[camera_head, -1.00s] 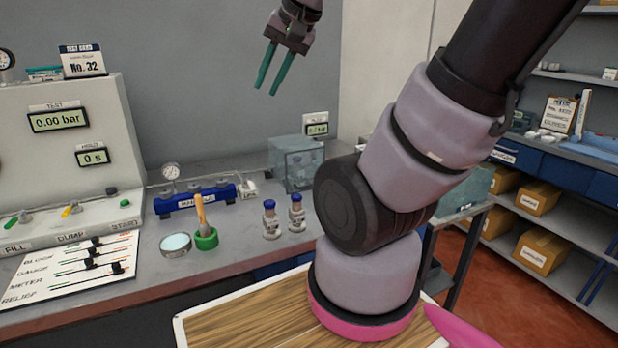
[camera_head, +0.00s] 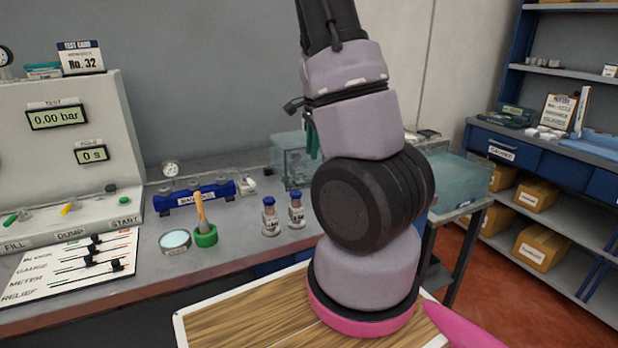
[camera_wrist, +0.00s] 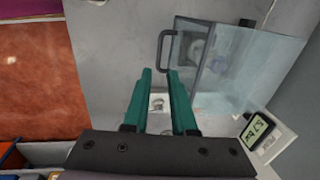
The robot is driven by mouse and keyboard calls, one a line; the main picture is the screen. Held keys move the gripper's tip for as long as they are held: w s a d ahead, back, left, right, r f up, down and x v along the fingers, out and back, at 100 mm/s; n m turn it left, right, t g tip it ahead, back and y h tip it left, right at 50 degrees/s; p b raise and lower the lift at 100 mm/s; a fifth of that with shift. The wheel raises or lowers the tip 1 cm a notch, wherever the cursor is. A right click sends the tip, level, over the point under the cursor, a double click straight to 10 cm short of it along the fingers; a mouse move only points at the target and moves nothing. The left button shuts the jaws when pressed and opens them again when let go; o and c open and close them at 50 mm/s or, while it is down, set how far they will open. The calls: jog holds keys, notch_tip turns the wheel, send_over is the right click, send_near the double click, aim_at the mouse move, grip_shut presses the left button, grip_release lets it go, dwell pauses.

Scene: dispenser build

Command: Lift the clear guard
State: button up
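The clear guard (camera_head: 287,158) is a see-through box on the bench, behind and left of my arm in the head view. In the wrist view the clear guard (camera_wrist: 262,55) fills the upper right, and a dark bar handle (camera_wrist: 162,50) sticks out at its left edge. My gripper (camera_wrist: 160,72) has two teal fingers apart with nothing held. The fingertips appear close to the near end of the handle; I cannot tell whether they touch it. In the head view my gripper (camera_head: 313,142) is mostly hidden behind my arm, with a teal finger beside the guard.
A gauge display (camera_wrist: 258,130) stands near the guard. A blue manifold (camera_head: 195,197), two blue-capped bottles (camera_head: 270,218) (camera_head: 296,212), a green ring with a brush (camera_head: 205,236) and a round tin (camera_head: 175,241) stand left on the bench. A test panel (camera_head: 60,150) is at far left.

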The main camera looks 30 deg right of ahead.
jog(key=f, duration=0.3)
jog(key=w+f, duration=0.1)
jog(key=f, duration=0.6)
jog(key=shift+w+f, duration=0.1)
jog(key=shift+w, duration=0.3)
jog(key=shift+c, duration=0.3)
grip_shut()
dwell(0.6)
